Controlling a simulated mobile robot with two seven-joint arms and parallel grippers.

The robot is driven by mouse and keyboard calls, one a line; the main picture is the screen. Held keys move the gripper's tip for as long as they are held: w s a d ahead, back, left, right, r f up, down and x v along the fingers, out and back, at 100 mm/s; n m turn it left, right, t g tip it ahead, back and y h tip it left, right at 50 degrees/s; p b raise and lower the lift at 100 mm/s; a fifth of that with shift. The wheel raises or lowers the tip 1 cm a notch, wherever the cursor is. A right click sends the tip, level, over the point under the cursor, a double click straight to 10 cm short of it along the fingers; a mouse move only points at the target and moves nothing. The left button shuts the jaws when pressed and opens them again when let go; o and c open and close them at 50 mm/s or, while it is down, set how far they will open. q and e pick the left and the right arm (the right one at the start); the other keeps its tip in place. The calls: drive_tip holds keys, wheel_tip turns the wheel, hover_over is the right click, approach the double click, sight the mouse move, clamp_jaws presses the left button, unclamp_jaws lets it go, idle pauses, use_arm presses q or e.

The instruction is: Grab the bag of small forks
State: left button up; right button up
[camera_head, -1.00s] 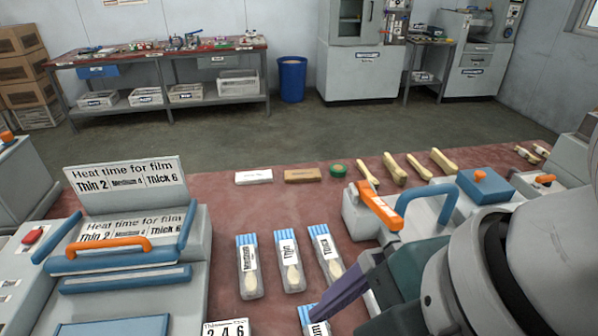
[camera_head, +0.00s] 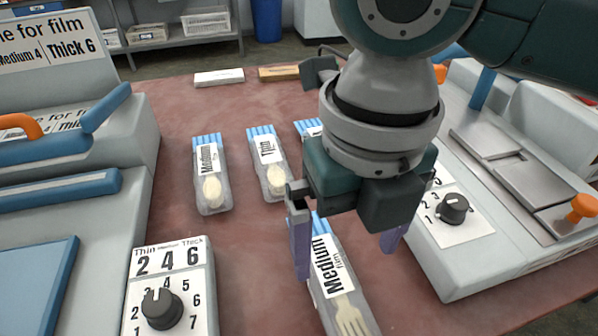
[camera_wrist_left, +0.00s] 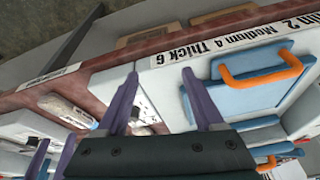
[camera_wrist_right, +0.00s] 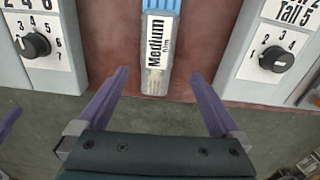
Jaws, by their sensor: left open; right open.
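The bag of small forks (camera_head: 348,300) is a clear pouch with a blue-striped top, a "Medium film" label and a pale wooden fork inside. It lies on the red table between the two machines. In the right wrist view the bag (camera_wrist_right: 157,60) lies ahead, centred between the fingertips. My right gripper (camera_head: 346,246) is open above the bag in the head view, with one finger on each side and nothing between them. My left gripper (camera_wrist_left: 160,73) is open and empty in the left wrist view, out of the head view.
Spoon bags labelled Medium (camera_head: 211,178) and Thin (camera_head: 267,165) lie farther back, with another partly hidden by my right arm. A heat sealer with a dial (camera_head: 161,308) stands left; a machine with a dial (camera_head: 454,208) stands right. White (camera_head: 219,77) and brown blocks lie behind.

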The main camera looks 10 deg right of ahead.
sight(336, 282)
drive_tip(key=f+b, duration=0.1)
drive_tip(key=f, duration=0.5)
drive_tip(key=shift+a+f, duration=0.2)
drive_tip(key=c, duration=1.4)
drive_tip(key=shift+r, duration=0.1)
